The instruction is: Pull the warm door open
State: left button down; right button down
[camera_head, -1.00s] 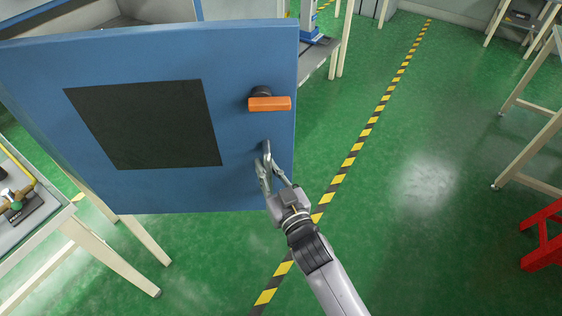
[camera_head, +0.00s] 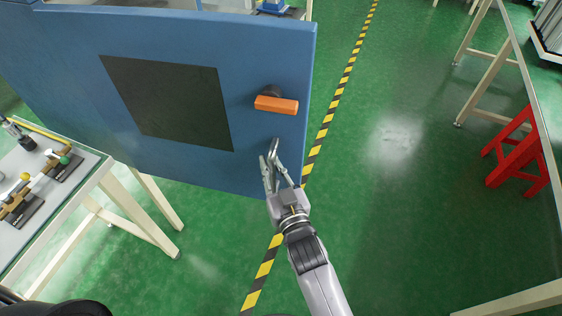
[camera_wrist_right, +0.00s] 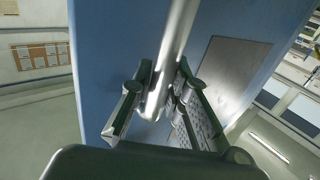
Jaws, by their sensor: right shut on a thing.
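The blue door (camera_head: 262,60) hangs open across the upper left of the head view, with a dark panel (camera_head: 180,105) and an orange lever (camera_head: 276,104) near its free edge. My right gripper (camera_head: 270,152) is at the door's lower right, below the lever. In the right wrist view, its fingers (camera_wrist_right: 160,80) are shut around a silver bar handle (camera_wrist_right: 180,35) in front of the blue door face. The handle is mostly hidden by the fingers in the head view. My left gripper is not in view.
A bench (camera_head: 95,170) with tools stands at the left, close below the door. A yellow-black floor stripe (camera_head: 328,118) runs past the door's free edge. Green floor (camera_head: 400,220) is clear to the right, up to a red stool (camera_head: 517,150) and a table (camera_head: 530,90).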

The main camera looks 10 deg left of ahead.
jog(key=shift+s+a, duration=0.1)
jog(key=shift+s, duration=0.25)
jog(key=c, duration=1.5)
grip_release()
jog(key=shift+c, duration=0.2)
jog(key=v, duration=1.2)
jog(key=s+d+f+g+h, duration=0.1)
jog(key=s+d+f+g, duration=0.15)
jog(key=f, duration=0.75)
jog(key=s+d+f+g+h, duration=0.1)
jog(key=d+f+g+h, duration=0.15)
jog(key=f, duration=0.75)
jog(key=s+d+f+g+h, duration=0.1)
jog(key=s+d+f, duration=0.15)
jog(key=f, duration=0.85)
jog(key=s+d+f+m+g+h, duration=0.1)
jog(key=s+d+f+g, duration=0.3)
jog(key=s+d+f, duration=0.5)
jog(key=s+d+f+m+g+h, duration=0.2)
jog(key=s+d+f+g, duration=0.3)
jog(key=s+d+f, duration=0.4)
jog(key=s+f, duration=0.2)
jog(key=s, duration=0.4)
jog(key=shift+d+h, duration=0.35)
